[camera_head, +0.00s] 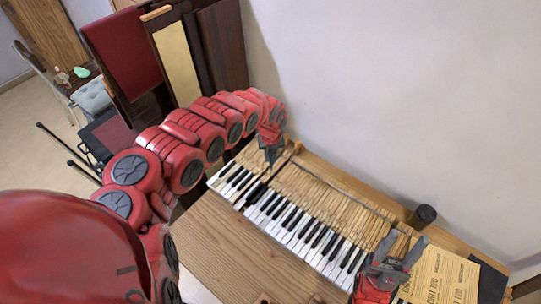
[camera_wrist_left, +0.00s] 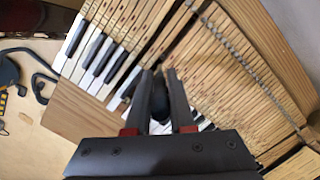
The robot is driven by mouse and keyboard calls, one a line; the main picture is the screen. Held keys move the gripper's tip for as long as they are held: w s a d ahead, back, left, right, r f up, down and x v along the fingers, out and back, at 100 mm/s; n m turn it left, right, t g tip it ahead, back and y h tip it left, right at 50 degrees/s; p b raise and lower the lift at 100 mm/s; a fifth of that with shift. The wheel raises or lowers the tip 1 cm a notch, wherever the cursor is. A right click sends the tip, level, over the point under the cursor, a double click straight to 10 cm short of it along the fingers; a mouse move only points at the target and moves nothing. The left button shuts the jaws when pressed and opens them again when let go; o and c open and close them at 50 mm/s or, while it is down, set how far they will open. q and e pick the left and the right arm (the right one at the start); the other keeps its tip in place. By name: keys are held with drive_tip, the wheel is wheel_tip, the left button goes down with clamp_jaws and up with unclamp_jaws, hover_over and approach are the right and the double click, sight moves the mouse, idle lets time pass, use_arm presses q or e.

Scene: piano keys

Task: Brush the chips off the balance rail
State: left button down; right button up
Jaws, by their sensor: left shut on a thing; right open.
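The piano keyboard (camera_head: 300,229) has white and black keys in front and bare wooden key shafts (camera_head: 335,200) behind. My left gripper (camera_head: 269,160) is over the shafts at the keyboard's left end. It is shut on a dark, rounded thing (camera_wrist_left: 160,97), perhaps a brush handle, between its fingers in the left wrist view. A dark patch (camera_head: 256,193) breaks the row of keys just in front of it; I cannot tell if it is a gap. The balance rail and any chips cannot be made out. My right gripper (camera_head: 401,243) is open and empty above the keyboard's right end.
A dark cup (camera_head: 423,216) stands on the back ledge at the right. A printed tan sheet (camera_head: 440,277) and a black sheet (camera_head: 490,282) lie right of the keys. The wooden top (camera_head: 225,250) before the keys is clear. A wall rises behind.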

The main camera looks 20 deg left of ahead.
sight(271, 166)
use_arm(q)
wheel_tip(271, 166, down, 3)
drive_tip(key=shift+r+b, duration=0.15)
drive_tip(key=shift+b, duration=0.7)
wheel_tip(271, 166, down, 2)
drive_tip(key=shift+f+b, duration=0.1)
drive_tip(key=shift+b, duration=0.7)
drive_tip(key=shift+f+b, duration=0.3)
drive_tip(key=shift+f, duration=0.05)
drive_tip(key=shift+a, duration=0.1)
drive_tip(key=shift+f+b, duration=0.3)
drive_tip(key=shift+f, duration=0.2)
drive_tip(key=shift+s, duration=0.1)
